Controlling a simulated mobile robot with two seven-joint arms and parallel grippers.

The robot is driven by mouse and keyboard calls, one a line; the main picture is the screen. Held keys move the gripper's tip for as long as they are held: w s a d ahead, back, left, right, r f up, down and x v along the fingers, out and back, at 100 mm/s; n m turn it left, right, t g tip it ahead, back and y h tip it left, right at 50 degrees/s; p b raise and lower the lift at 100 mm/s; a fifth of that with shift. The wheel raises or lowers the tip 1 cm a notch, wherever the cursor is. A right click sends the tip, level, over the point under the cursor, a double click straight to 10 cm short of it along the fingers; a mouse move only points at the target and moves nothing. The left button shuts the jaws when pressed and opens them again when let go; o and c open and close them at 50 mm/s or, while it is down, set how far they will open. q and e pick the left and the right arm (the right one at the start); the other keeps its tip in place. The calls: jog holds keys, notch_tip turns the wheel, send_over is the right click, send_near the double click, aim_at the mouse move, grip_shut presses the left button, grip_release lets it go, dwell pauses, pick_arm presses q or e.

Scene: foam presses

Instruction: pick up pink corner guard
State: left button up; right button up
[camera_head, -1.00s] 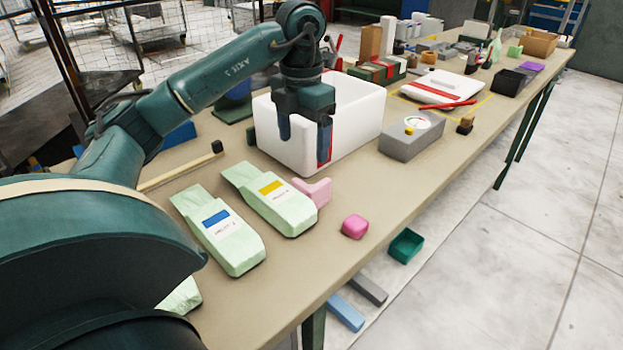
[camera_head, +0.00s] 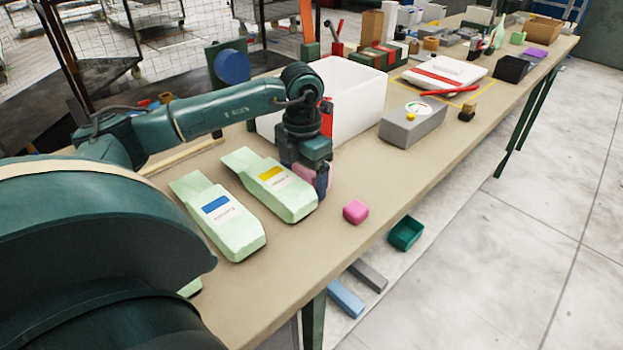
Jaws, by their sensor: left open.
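The pale pink corner guard (camera_head: 307,174) lies on the table beside the green pouch with the yellow label. My left gripper (camera_head: 308,178) is down at it, pointing downward, with its jaws open. One finger shows in front of the guard's right side; the guard is mostly hidden behind the gripper. I cannot tell whether the fingers touch it. My right gripper is not in view.
The green pouch with a yellow label (camera_head: 283,192) is close on the left, and a blue-labelled pouch (camera_head: 228,222) lies beyond it. A white bin (camera_head: 357,105) stands just behind. A brighter pink block (camera_head: 355,211) sits to the right, near the table's front edge.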

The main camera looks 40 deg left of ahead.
pick_arm(q)
jog(key=shift+f, duration=0.5)
jog(key=c, duration=1)
